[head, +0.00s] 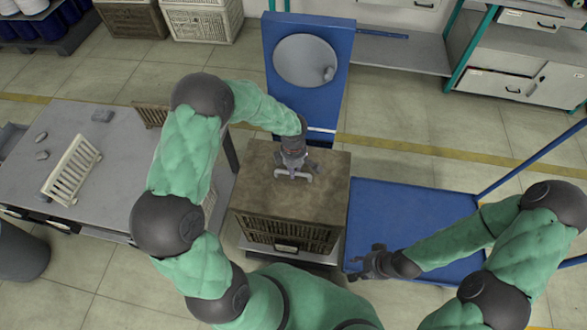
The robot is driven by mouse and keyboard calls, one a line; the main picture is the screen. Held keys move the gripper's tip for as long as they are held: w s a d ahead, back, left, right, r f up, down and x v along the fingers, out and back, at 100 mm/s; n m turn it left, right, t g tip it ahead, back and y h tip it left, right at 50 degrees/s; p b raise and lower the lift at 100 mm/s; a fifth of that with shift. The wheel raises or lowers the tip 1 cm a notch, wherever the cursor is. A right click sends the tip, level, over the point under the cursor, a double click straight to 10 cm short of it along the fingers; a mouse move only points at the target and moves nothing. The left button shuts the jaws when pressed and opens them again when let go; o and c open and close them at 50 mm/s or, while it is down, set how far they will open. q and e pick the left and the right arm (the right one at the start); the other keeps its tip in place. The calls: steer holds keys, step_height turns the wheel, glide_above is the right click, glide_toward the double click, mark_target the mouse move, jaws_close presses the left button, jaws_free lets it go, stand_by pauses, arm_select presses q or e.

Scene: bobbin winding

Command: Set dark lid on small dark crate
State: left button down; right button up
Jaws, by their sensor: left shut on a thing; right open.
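The dark lid (325,180) is a brown slab with a pale bar handle on top. It lies over the small dark crate (285,232), whose slatted front shows beneath it. I cannot tell whether the lid is fully seated. My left gripper (294,172) is above the lid's middle, shut on its handle. My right gripper (362,262) is open and empty, to the right of the crate and over the blue platform.
A blue platform trolley (405,205) stands to the right. A grey table (110,150) at left holds a pale slatted piece (72,168) and small grey items. A blue stand with a round grey disc (305,60) is behind the crate.

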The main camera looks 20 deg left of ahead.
arm_select(q)
steer(key=shift+f+b, duration=1.4)
steer(key=shift+f, duration=0.1)
steer(key=c, duration=1)
jaws_free()
steer(key=shift+r, duration=0.1)
step_height(320, 180, up, 12)
steer(key=shift+f, duration=0.1)
